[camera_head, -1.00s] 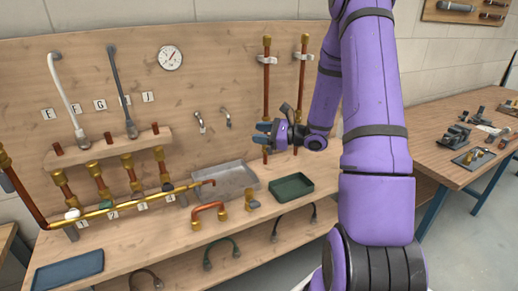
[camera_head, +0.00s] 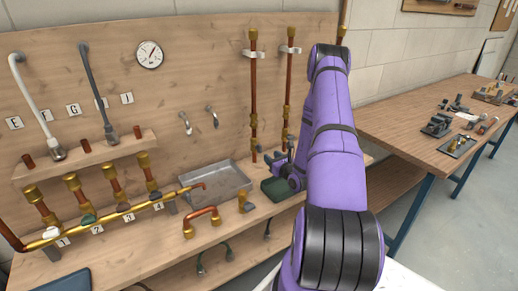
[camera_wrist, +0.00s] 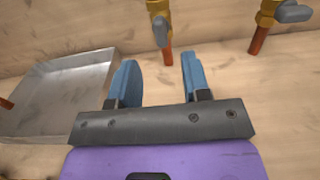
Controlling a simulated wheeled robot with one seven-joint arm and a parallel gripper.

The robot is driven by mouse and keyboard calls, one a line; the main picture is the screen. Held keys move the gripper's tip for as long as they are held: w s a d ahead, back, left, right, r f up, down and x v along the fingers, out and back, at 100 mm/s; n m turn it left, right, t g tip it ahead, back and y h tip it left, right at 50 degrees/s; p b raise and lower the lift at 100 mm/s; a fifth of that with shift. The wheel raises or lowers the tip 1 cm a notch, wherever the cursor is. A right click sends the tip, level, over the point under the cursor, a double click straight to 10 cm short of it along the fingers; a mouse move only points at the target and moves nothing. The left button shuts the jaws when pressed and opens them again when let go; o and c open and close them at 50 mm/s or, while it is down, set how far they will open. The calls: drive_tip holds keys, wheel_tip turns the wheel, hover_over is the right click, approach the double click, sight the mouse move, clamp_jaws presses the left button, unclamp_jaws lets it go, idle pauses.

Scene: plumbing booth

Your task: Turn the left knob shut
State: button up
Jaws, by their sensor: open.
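Two upright copper pipes with brass valves stand at the back board: the left pipe (camera_head: 253,95) and the right pipe (camera_head: 287,90). In the wrist view the left pipe's valve has a grey lever knob (camera_wrist: 160,31) that hangs downward. The right valve's grey knob (camera_wrist: 293,13) points sideways to the right. My gripper (camera_head: 272,159) is low near the pipes' bottom ends. Its blue fingers (camera_wrist: 160,62) are apart and empty. In the wrist view the left pipe's lower end shows between and beyond the fingertips; contact is not visible.
A grey metal tray (camera_head: 222,183) lies left of my gripper, with a dark green tray (camera_head: 279,188) beside it. A brass manifold (camera_head: 95,229) with several small knobs runs along the left. A pressure gauge (camera_head: 149,55) hangs on the board. A second table (camera_head: 410,110) stands at right.

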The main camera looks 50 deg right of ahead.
sight(261, 148)
drive_tip(key=x, duration=0.8)
drive_tip(key=shift+w, duration=0.4)
drive_tip(key=c, duration=0.7)
